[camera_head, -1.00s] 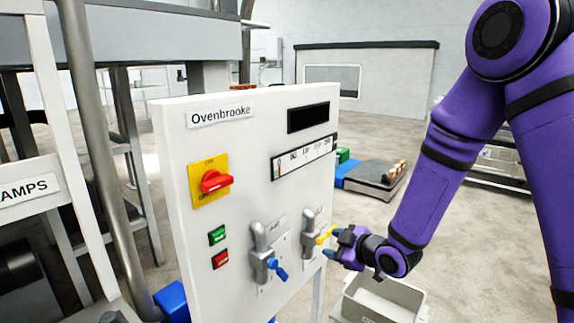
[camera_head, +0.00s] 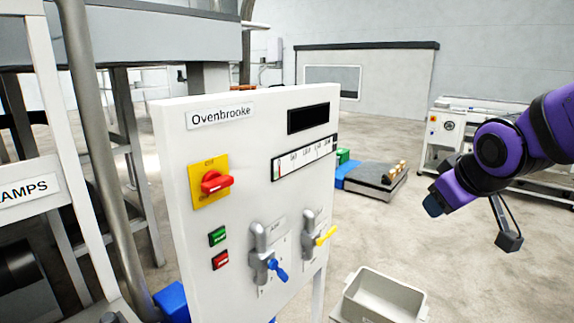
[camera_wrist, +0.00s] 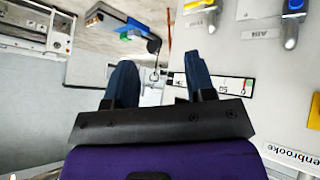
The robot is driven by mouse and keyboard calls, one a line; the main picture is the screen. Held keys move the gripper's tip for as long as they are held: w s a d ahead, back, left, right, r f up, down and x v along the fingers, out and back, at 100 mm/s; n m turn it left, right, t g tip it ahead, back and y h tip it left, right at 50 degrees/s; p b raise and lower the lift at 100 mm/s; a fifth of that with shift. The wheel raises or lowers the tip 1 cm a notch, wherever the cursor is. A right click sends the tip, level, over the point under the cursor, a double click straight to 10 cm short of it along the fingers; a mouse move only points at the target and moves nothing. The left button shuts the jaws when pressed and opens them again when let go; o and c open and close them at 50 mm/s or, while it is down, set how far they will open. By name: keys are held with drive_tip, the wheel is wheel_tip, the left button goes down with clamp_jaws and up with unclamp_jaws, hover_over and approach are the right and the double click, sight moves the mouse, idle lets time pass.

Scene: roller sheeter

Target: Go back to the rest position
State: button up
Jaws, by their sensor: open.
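My gripper (camera_wrist: 157,78) shows in the wrist view with its two dark blue fingers apart and nothing between them. In the head view my purple arm is at the right, and my gripper (camera_head: 434,203) is to the right of the white Ovenbrooke control panel (camera_head: 232,140), clear of it. The panel carries a yellow-handled valve (camera_head: 325,236), a blue-handled valve (camera_head: 277,270), and a red rotary switch on a yellow plate (camera_head: 211,181). Nothing is in my gripper's grasp.
A grey bin (camera_head: 384,294) stands on the floor right of the panel. A low platform scale (camera_head: 377,180) lies behind it. A white machine (camera_head: 445,130) stands at the back right. Open floor lies between. A steel pipe and frame stand at the left.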

drive_tip(key=s+d+r+m+g, duration=0.1)
drive_tip(key=s+r+m, duration=0.1)
drive_tip(key=s, duration=0.6)
drive_tip(key=s+d+r+m+g, duration=0.1)
drive_tip(key=s+r+m, duration=0.1)
drive_tip(key=s, duration=0.6)
drive_tip(key=shift+s+m+g, duration=0.25)
drive_tip(key=shift+m+g, duration=0.05)
drive_tip(key=shift+g, duration=0.1)
drive_tip(key=shift+r, duration=0.1)
idle(0.6)
